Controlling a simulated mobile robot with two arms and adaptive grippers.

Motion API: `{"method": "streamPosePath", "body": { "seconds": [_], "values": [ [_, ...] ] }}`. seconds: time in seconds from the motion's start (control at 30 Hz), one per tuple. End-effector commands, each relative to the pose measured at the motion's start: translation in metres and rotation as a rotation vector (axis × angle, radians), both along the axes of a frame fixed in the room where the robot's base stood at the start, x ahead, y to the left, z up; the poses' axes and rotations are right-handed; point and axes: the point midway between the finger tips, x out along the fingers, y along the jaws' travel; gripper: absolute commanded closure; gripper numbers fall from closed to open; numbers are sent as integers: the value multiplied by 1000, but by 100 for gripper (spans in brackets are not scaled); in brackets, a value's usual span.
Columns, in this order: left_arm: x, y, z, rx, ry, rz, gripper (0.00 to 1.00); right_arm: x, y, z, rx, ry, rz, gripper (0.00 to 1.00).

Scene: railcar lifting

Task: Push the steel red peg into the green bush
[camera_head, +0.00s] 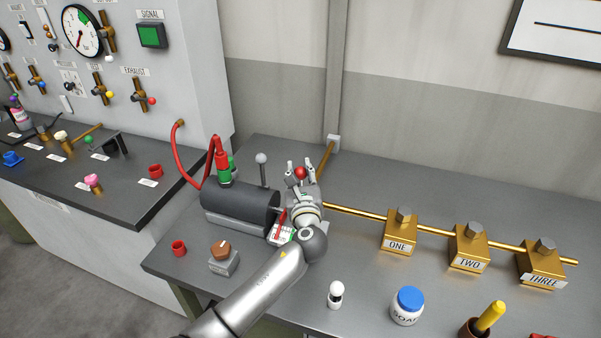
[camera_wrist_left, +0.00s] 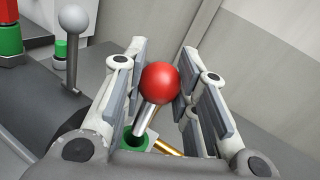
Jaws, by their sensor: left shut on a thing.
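The steel peg with a red ball head shows in the wrist view (camera_wrist_left: 160,84) between the fingers of my left gripper (camera_wrist_left: 163,85). Its bare steel shaft slants down and left from the ball. The green bush (camera_wrist_left: 124,136) lies below, its dark hole partly visible; the shaft's lower end is at or over its right side, and I cannot tell whether it is inside. In the head view my left gripper (camera_head: 300,168) points up and away around the red ball (camera_head: 301,173), and the bush is hidden behind it. My right gripper is not in view.
A dark cylinder (camera_head: 238,202) with a red hose coupling (camera_head: 221,155) stands left of the gripper, and a ball-topped lever (camera_head: 262,160) is close by. A brass pipe (camera_head: 360,214) runs right through several brass blocks (camera_head: 400,232). A soap jar (camera_head: 407,307) stands in front.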

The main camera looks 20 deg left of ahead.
Motion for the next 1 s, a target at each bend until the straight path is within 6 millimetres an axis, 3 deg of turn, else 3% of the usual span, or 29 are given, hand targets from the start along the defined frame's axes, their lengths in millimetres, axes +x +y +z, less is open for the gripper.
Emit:
{"method": "streamPosePath", "body": {
  "seconds": [1.0],
  "values": [
    [0,0,2,3,0,0,98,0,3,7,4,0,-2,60]
  ]
}}
